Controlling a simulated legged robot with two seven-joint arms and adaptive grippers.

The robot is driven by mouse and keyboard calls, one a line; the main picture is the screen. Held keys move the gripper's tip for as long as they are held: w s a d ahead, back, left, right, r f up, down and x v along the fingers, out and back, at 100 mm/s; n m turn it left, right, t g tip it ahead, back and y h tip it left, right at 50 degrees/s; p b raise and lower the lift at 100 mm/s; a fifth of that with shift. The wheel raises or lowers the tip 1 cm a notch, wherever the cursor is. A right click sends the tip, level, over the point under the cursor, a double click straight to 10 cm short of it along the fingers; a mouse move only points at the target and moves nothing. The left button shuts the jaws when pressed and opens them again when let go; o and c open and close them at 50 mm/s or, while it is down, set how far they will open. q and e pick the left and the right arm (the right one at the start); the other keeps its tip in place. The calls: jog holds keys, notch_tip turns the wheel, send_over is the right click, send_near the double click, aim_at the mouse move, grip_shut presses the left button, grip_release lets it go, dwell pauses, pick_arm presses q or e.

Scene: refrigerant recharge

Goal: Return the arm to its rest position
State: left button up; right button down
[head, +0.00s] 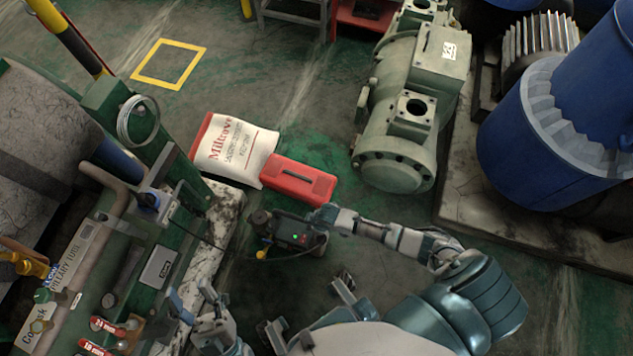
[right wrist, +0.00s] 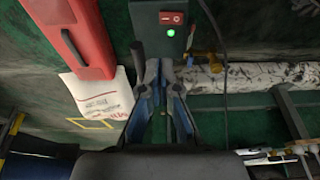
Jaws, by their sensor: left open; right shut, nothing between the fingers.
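My right arm reaches in from the lower right of the head view. Its gripper (head: 325,216) is beside a dark pump-like unit (head: 290,234) with a green light. In the right wrist view my right gripper (right wrist: 165,68) is shut and empty, just in front of the unit's grey box (right wrist: 160,25), which has a red switch and a lit green light. I cannot tell whether they touch. My left gripper (head: 195,300) is open and empty at the bottom of the head view, beside the green machine frame.
A red toolbox (head: 300,182) and a white printed sack (head: 236,150) lie behind the unit. A green compressor (head: 400,125) and a blue drum (head: 560,130) stand to the right. A green frame with red-handled valves (head: 110,326) is at left. A dark hose runs to the unit.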

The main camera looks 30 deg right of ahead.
pick_arm(q)
jog(key=shift+w+d+f+g, duration=0.2)
jog(key=shift+w+d+g, duration=0.1)
jog(key=shift+w+d, duration=0.1)
jog(key=shift+w+a, duration=0.1)
jog(key=shift+a, duration=0.1)
